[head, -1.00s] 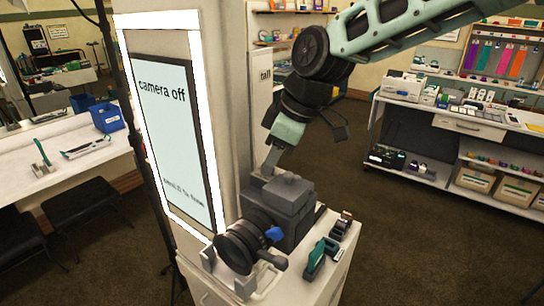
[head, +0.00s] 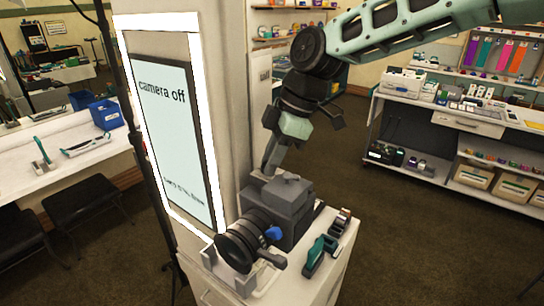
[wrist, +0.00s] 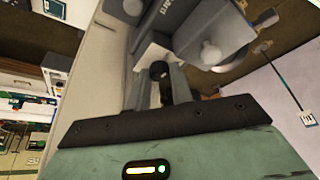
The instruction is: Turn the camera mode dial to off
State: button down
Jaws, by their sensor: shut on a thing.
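A grey box-shaped camera (head: 290,198) with a large black lens and a blue knob stands on the white cabinet top; its grey body also shows in the wrist view (wrist: 190,35). My gripper (head: 268,168) reaches down behind the camera body. In the wrist view its two grey fingers (wrist: 160,88) are closed around a small black knob, which appears to be the mode dial (wrist: 159,70). The dial's markings are not readable, and the camera hides it in the head view. The screen (head: 180,140) on the pillar reads "camera off"; smaller text below is unclear.
A green and black item (head: 320,255) and a small dark item (head: 341,220) lie on the cabinet top (head: 318,285) right of the camera. The pillar (head: 220,100) stands close at the left. A white shelf unit (head: 470,125) is farther right, with open floor between.

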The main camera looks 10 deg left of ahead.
jog(key=c, duration=1.2)
grip_release()
jog(key=shift+c, duration=0.2)
jog(key=shift+f, duration=0.1)
